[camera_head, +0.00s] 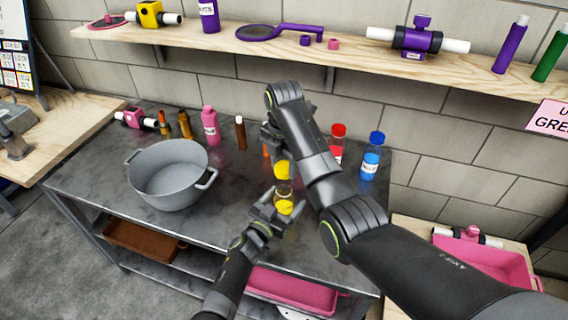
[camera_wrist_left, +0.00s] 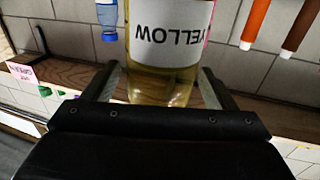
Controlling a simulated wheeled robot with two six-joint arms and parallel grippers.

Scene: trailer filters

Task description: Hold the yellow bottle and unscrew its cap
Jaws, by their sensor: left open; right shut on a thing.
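The yellow bottle (camera_head: 284,190) stands upright near the table's front edge, with a yellow cap (camera_head: 282,169) and clear glass above yellow liquid. My left gripper (camera_head: 273,208) is open, its jaws on either side of the bottle. The left wrist view shows the bottle (camera_wrist_left: 168,80) between the open jaws (camera_wrist_left: 155,88), its YELLOW label upside down there and its cap out of sight. My right gripper (camera_head: 273,145) comes down from above and appears shut on the yellow cap. Its fingertips are partly hidden by my right arm, so the exact contact is unclear.
A red-capped bottle (camera_head: 338,131) and blue-capped bottle (camera_head: 370,165) stand right of my right gripper. A grey pot (camera_head: 168,175) stands left. A pink bottle (camera_head: 210,127) and brown tubes (camera_head: 240,133) stand behind. A wooden shelf (camera_head: 350,62) runs along the wall above.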

